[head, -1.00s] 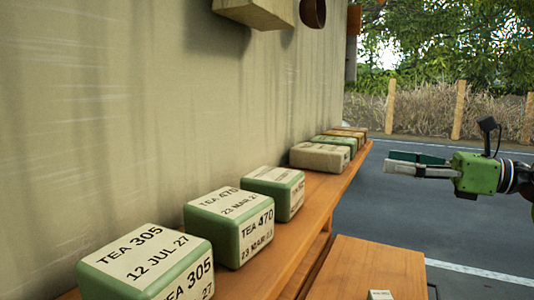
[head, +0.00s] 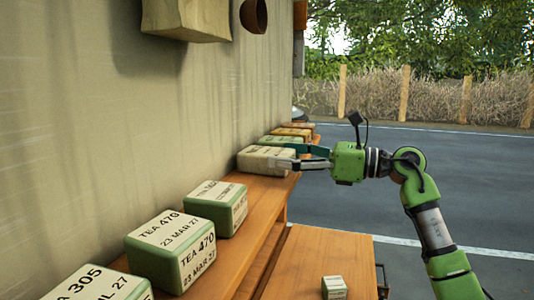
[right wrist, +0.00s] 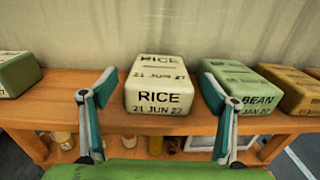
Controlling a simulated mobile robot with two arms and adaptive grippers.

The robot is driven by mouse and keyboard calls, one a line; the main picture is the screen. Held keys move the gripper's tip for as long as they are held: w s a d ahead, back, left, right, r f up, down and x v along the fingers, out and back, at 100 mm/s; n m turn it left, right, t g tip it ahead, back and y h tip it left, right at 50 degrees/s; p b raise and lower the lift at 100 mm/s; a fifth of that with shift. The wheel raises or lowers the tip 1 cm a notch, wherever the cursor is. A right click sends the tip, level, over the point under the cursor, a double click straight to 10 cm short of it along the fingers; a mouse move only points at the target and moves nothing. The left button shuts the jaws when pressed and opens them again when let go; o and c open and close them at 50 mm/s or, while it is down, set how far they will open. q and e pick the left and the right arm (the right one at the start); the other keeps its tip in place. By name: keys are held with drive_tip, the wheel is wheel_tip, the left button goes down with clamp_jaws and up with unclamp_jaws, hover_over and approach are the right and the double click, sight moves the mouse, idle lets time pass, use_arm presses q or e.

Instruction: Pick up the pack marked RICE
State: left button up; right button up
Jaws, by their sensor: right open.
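The pack marked RICE (right wrist: 158,97) is a cream block with dark lettering, dated 21 JUN 27. It stands on the wooden shelf in the right wrist view, and in the head view the cream pack (head: 262,161) is by the wall. My right gripper (head: 281,156) is open and points at it from the right. In the right wrist view its two fingers appear left and right of the pack, with gaps on both sides. How deep the fingertips reach is hard to tell. My left gripper is not in view.
A green BEAN pack (right wrist: 236,80) stands close right of the RICE pack, with an orange-brown pack (right wrist: 293,88) beyond. Green TEA packs (head: 172,248) line the nearer wooden shelf (head: 262,205). A small pack (head: 334,288) sits on a lower wooden surface (head: 318,258). Open pavement lies right.

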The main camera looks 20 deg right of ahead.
drive_tip(key=shift+x, duration=0.75)
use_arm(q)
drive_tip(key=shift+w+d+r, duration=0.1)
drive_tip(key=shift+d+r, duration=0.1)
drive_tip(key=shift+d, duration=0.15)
use_arm(e)
drive_tip(key=shift+s+d, duration=0.1)
drive_tip(key=c, duration=1.4)
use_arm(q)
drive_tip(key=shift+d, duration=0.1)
use_arm(e)
drive_tip(key=shift+o, duration=0.4)
drive_tip(key=shift+r, duration=0.1)
